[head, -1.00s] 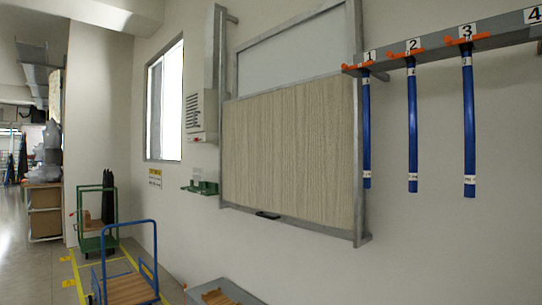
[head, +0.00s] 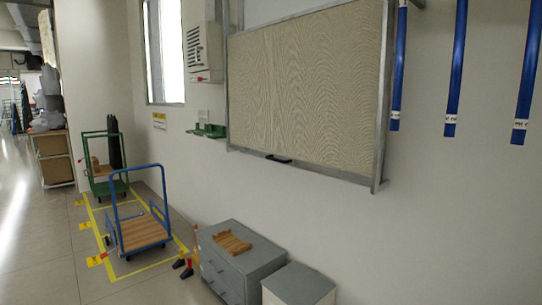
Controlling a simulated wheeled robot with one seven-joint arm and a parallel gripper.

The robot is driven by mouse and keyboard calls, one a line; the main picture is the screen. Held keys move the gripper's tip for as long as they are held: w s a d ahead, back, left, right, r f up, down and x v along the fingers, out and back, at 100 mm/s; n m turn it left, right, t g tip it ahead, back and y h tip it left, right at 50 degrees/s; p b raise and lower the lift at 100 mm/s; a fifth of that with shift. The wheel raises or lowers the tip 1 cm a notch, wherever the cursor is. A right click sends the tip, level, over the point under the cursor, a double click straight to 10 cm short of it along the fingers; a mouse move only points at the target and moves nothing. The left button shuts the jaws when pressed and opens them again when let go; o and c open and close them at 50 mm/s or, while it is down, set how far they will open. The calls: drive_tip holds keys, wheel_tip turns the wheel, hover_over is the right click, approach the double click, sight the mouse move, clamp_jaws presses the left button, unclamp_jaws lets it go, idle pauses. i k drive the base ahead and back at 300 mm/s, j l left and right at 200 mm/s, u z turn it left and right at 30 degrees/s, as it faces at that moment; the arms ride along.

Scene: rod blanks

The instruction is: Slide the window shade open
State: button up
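The window shade (head: 305,88) is a beige, wood-grained panel in a grey metal frame (head: 381,120) on the white wall, right of centre in the head view. A small dark handle (head: 278,158) sits at the middle of its bottom edge. The shade fills the lower part of the frame, and a strip of pale pane (head: 268,10) shows above it at the picture's top edge. My gripper is not in view.
Blue rods (head: 455,70) hang at right. A blue cart (head: 140,215) and green cart (head: 106,165) stand left. Open floor lies at lower left.

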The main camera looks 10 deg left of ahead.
sight(303, 86)
drive_tip(key=i+j, duration=1.55)
drive_tip(key=i, duration=0.25)
drive_tip(key=i+j, duration=0.8)
drive_tip(key=i+j+u, duration=0.05)
